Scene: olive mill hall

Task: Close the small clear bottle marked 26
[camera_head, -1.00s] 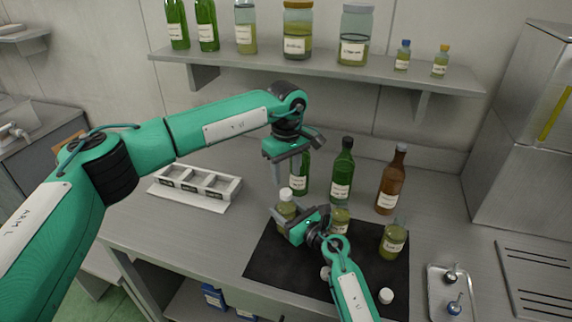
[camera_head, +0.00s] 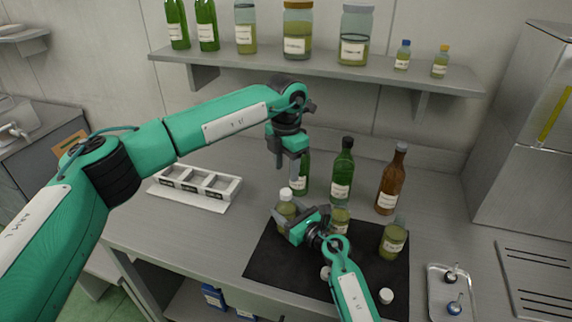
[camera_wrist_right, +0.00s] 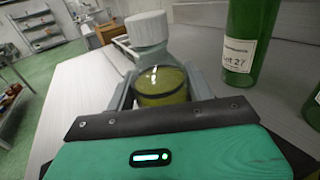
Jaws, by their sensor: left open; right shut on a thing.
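A small clear bottle of yellow-green oil (camera_head: 286,211) with a white cap (camera_head: 286,193) stands at the mat's back left. My right gripper (camera_head: 287,221) is shut around its body; the right wrist view shows the bottle (camera_wrist_right: 162,84) between the fingers and the white cap (camera_wrist_right: 148,30) on its neck. Its label is hidden, so I cannot read a 26, nor tell how tight the cap is. My left gripper (camera_head: 288,173) is open and empty, pointing down just above the cap.
Small oil bottles (camera_head: 393,240) and (camera_head: 340,219) share the black mat (camera_head: 290,270) with a loose white cap (camera_head: 386,296). A green bottle (camera_head: 342,172), another green bottle (camera_head: 304,177) and a brown bottle (camera_head: 391,180) stand close behind. A white divided tray (camera_head: 195,187) is left.

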